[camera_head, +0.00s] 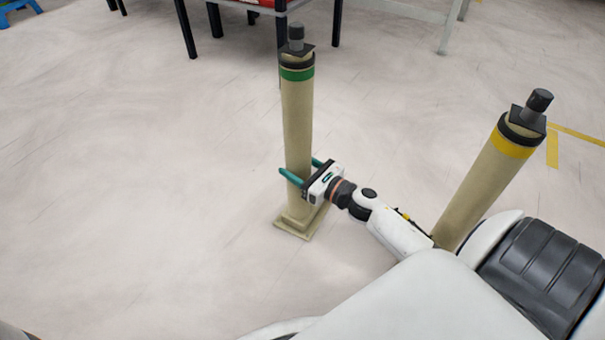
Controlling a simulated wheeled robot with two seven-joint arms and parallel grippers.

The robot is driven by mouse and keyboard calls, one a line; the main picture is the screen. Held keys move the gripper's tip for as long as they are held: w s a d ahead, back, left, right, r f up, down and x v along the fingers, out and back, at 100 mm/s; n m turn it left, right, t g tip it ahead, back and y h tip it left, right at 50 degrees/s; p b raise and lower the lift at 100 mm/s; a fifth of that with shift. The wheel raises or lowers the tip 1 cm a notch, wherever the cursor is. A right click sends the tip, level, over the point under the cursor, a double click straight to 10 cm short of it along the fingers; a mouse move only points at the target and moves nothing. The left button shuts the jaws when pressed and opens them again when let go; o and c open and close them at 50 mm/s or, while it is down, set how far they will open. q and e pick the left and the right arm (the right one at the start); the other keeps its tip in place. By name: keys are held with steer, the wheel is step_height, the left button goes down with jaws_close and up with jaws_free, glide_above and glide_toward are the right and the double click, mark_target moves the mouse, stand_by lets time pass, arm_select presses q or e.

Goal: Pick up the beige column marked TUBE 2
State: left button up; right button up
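A beige column (298,125) with a green band and a dark cap stands upright on a square beige foot on the floor. A second beige column (480,185) with a yellow band and a dark cap is at the right, its lower part hidden behind my arm and body. I cannot read a TUBE 2 marking on either. My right gripper (298,165) is at the green-banded column, below its middle. One teal finger crosses its near side and the other is at its right, so the column is between them. Whether they press on it is unclear. My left gripper is not in view.
A dark-legged table (258,8) stands behind the green-banded column, with a pale-legged table (410,10) to its right. A blue stool (16,10) is at the far left. The pale floor (130,180) is clear at left. Yellow floor tape (552,148) lies at right.

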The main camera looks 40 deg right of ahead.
jaws_close()
steer(key=shift+r, duration=0.2)
